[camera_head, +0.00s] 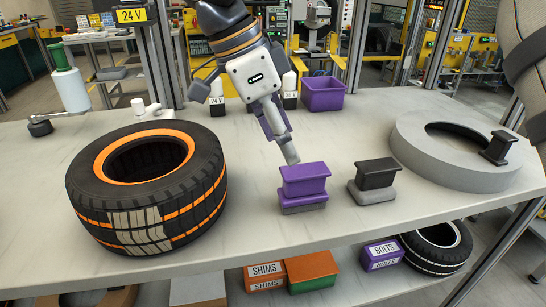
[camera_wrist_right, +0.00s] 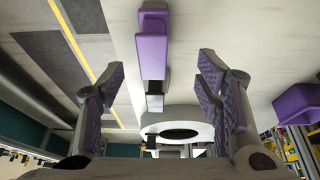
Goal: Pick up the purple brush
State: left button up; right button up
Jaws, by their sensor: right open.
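The purple brush (camera_head: 305,181) stands upright on the table near the front edge, with a purple handle on a grey base. In the right wrist view the purple brush (camera_wrist_right: 152,48) shows ahead, in line with the gap between the fingers. My right gripper (camera_head: 290,155) is open and empty, just behind and slightly left of the brush in the head view, with its fingers slanting down toward it. Its two purple-padded fingers (camera_wrist_right: 162,72) are spread apart in the right wrist view. Contact with the brush cannot be told. My left gripper is in neither view.
A black-handled brush (camera_head: 376,175) stands right of the purple one. A grey ring (camera_head: 420,155) with a black piece lies farther right. A large orange-striped tyre (camera_head: 190,190) lies at left. A purple bin (camera_head: 323,94) stands behind. The front table (camera_head: 240,240) strip is clear.

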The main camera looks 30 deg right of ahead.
aim_at(311, 188)
jog(key=shift+d+f, duration=0.2)
jog(key=shift+f, duration=0.05)
jog(key=f, duration=0.1)
jog(key=s+d+f, duration=0.1)
jog(key=s+f, duration=0.1)
jog(key=shift+d, duration=0.25)
jog(key=x, duration=0.7)
jog(key=shift+w+d+f, duration=0.2)
jog(key=shift+d+f, duration=0.05)
jog(key=shift+f, duration=0.05)
jog(key=c, duration=1.3)
jog(key=shift+w+r, duration=0.1)
jog(key=shift+r, duration=0.45)
jog(key=s+a+r, duration=0.2)
jog(key=s+r, duration=0.2)
jog(key=s+a+r, duration=0.3)
jog(key=s+r, duration=0.1)
jog(key=s+a+r+p, duration=0.1)
jog(key=s+a+r, duration=0.1)
jog(key=s+r, duration=0.1)
jog(key=shift+s+a+r, duration=0.4)
jog(key=shift+r, duration=0.1)
